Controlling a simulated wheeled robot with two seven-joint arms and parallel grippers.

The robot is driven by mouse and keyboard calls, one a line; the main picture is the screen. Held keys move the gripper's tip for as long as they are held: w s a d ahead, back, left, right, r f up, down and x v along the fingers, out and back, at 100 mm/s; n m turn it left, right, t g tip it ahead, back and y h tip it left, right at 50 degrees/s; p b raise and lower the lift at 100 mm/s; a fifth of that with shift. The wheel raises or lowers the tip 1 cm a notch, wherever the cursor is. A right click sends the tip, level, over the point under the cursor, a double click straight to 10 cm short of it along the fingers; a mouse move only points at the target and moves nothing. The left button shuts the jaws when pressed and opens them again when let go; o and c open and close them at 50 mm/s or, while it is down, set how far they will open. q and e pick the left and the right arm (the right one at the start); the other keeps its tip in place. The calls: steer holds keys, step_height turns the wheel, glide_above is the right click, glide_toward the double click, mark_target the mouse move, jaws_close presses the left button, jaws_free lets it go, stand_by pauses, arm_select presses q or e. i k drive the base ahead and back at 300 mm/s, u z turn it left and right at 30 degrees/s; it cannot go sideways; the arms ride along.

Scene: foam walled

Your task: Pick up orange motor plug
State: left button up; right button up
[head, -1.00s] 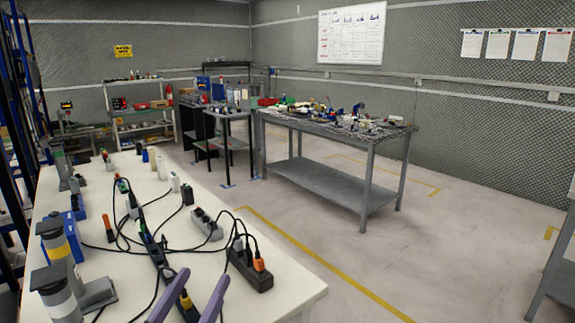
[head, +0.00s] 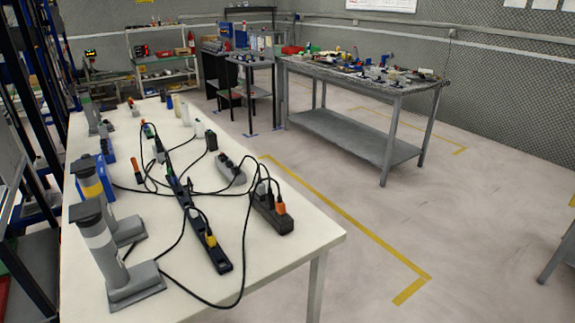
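An orange plug (head: 280,209) sits at the near end of a short dark power strip (head: 263,216), towards the right edge of the white table (head: 285,262). A second orange-topped plug (head: 136,165) is at the left-middle of the table, with dark cable beside it. I cannot tell which of the two is the motor plug. Neither of my grippers is in the head view now.
A long dark power strip (head: 207,240) with a yellow plug (head: 211,241) lies mid-table, and a grey strip (head: 230,170) lies behind. Black cables cross between them. Grey cylindrical devices (head: 105,250) stand at the left. The table's near right corner is clear.

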mark_target(280, 208)
steer(key=z, duration=1)
steer(key=i, duration=5.4)
steer(key=u, duration=5.2)
steer(key=i, duration=1.4)
steer(key=u, duration=0.05)
